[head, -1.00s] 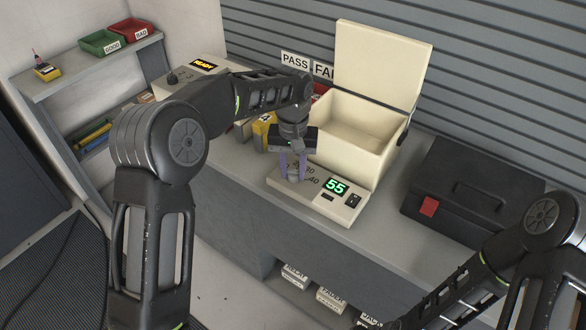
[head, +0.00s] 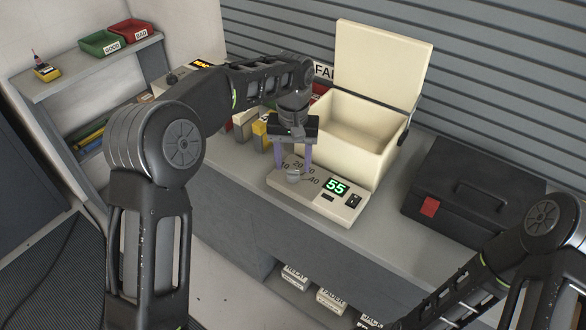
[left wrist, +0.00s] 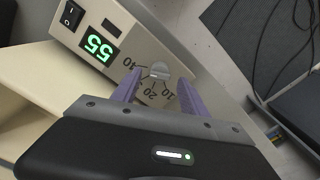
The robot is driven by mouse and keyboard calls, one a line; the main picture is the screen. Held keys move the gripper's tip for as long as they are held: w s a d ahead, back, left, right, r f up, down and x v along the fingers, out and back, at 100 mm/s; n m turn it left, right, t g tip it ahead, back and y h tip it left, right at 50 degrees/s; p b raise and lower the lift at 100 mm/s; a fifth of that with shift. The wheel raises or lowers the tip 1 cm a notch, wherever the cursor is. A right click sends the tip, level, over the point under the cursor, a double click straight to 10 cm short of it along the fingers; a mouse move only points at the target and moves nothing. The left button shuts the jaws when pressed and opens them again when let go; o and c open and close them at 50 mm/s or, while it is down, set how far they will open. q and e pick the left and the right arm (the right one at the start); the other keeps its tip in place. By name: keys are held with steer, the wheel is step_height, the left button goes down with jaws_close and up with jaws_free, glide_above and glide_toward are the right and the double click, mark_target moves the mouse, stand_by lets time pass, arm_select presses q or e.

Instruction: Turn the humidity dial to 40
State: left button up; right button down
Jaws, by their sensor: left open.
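The humidity dial (head: 294,175) is a small grey knob on the cream control panel (head: 335,207), with printed numbers around it. The panel's green display (head: 336,187) reads 55. My left gripper (head: 294,167) is open, its two purple fingers just above and behind the dial, holding nothing. In the left wrist view the dial (left wrist: 160,70) shows between the spread fingertips (left wrist: 160,78), apart from both. The 40, 20 and 10 marks can be read there; I cannot tell exactly where the dial points. My right gripper is out of view; only my right arm shows.
An open cream box (head: 350,130) with a raised lid stands right behind the panel. A black case (head: 472,190) sits to the right. Yellow items (head: 262,133) stand left of my gripper. A rocker switch (head: 353,201) is beside the display.

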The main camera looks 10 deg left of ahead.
mark_target(293, 170)
arm_select(q)
steer(key=shift+r, duration=2.35)
